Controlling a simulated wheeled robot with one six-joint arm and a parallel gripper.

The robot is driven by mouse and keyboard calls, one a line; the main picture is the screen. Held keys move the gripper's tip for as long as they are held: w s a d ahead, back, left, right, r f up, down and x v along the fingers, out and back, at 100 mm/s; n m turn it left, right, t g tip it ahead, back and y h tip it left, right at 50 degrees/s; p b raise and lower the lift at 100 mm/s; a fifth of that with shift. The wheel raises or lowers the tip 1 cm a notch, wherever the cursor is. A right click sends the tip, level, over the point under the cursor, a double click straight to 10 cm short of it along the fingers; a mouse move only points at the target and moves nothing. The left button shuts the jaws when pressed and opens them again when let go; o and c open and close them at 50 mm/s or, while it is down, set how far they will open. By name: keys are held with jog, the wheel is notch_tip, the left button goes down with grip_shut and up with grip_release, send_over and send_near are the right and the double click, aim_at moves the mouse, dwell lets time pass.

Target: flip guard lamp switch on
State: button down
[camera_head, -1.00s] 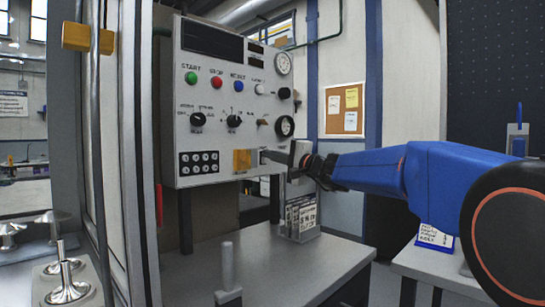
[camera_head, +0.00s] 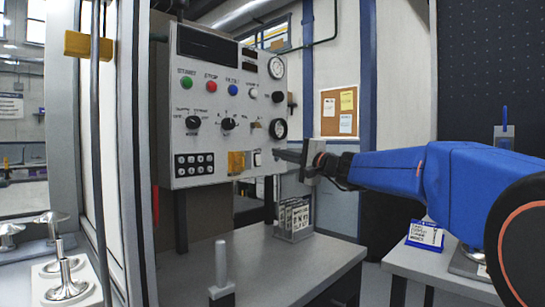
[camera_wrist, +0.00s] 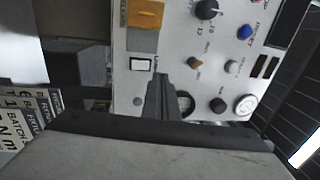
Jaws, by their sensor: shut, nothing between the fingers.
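The grey control panel (camera_head: 215,130) stands upright at the left centre. A small white rocker switch in a dark frame (camera_head: 257,159) sits low on it, right of an amber plate (camera_head: 236,162); in the wrist view the switch (camera_wrist: 140,64) and amber plate (camera_wrist: 145,14) show clearly. I cannot read a guard lamp label or tell the rocker's position. My gripper (camera_head: 277,155) is shut and empty, its fingers pointing at the panel just right of the switch. In the wrist view its tips (camera_wrist: 160,80) appear beside the switch; contact is not clear.
Several buttons, knobs and gauges (camera_head: 278,128) fill the panel above. A bench (camera_head: 280,265) below holds a sign rack (camera_head: 293,218) and an upright grey post (camera_head: 221,265). Another table (camera_head: 455,265) is at right.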

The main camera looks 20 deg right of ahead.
jog(key=v, duration=0.6)
jog(key=shift+r, duration=0.85)
